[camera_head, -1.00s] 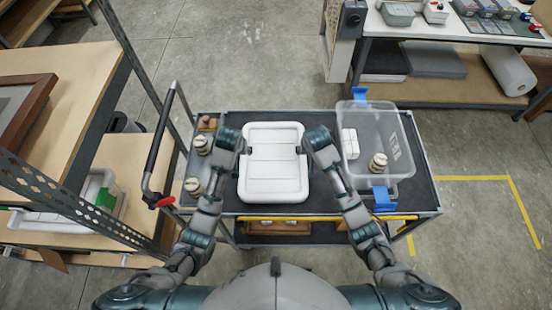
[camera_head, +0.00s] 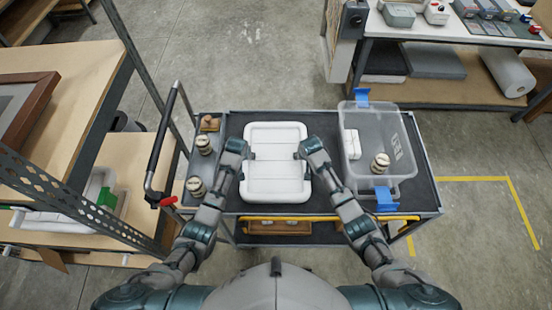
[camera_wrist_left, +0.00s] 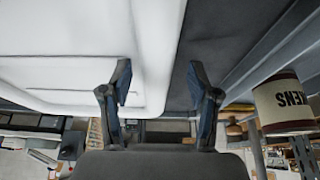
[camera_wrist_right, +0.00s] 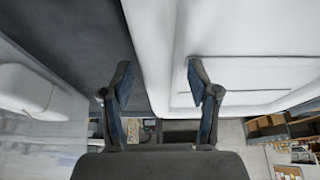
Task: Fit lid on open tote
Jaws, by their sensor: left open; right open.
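A white rectangular panel with a raised rim and rounded corners, which looks like the lid (camera_head: 276,172), lies on the middle of the cart. Whether anything is under it I cannot tell. A clear tote with blue latches (camera_head: 402,128) stands to its right, open at the top. My left gripper (camera_head: 248,156) is open at the lid's left edge; in the left wrist view its fingers (camera_wrist_left: 160,78) lie either side of that edge. My right gripper (camera_head: 299,155) is open at the right edge; its fingers (camera_wrist_right: 158,78) likewise straddle it in the right wrist view. Contact is unclear.
A white block (camera_head: 350,143) and a banded jar (camera_head: 380,163) show within the tote's outline. The cart handle (camera_head: 160,145) and a shelf rack (camera_head: 60,190) are further left.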

